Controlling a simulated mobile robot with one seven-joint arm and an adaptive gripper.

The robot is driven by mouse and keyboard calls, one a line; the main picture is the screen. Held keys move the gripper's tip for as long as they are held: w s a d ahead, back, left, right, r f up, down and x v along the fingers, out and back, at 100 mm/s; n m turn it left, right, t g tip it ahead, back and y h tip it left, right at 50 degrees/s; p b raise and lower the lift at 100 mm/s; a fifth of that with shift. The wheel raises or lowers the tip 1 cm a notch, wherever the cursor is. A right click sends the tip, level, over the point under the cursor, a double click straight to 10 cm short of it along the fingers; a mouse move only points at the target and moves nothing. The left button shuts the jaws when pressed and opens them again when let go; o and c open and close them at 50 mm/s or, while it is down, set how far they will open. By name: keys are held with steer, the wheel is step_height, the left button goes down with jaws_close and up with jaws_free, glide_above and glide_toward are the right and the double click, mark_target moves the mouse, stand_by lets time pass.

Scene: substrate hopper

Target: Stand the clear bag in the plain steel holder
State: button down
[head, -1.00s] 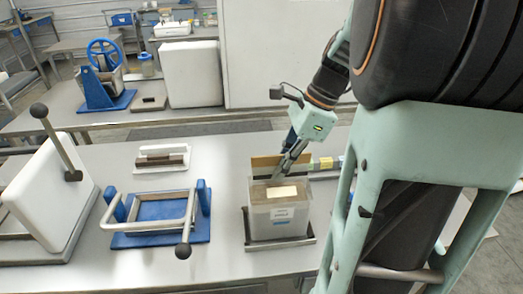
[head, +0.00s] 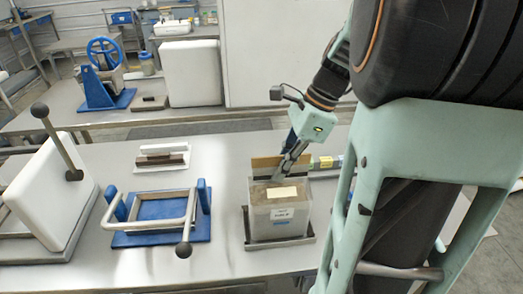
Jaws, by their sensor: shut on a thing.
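The clear bag (head: 283,222) is a boxy, see-through pouch with a white label on its front and a pale patch at its top. It stands upright at the steel holder (head: 304,240), a low plain tray whose rim shows around its foot. Whether its base rests fully on the holder's floor is hard to see. My gripper (head: 280,175) reaches down from above right and is shut on the bag's top edge. The fingertips are small and partly hidden there.
A tan board (head: 264,163) stands just behind the bag. Left of it are a blue-based steel frame with a lever (head: 160,207) and a white block with a handle (head: 50,190). A small white-and-brown item (head: 162,155) lies behind. Table is clear between the frame and bag.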

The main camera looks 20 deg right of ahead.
steer(key=shift+f, duration=0.4)
steer(key=c, duration=2)
jaws_free()
steer(key=shift+o, duration=0.2)
steer(key=shift+s+f, duration=0.1)
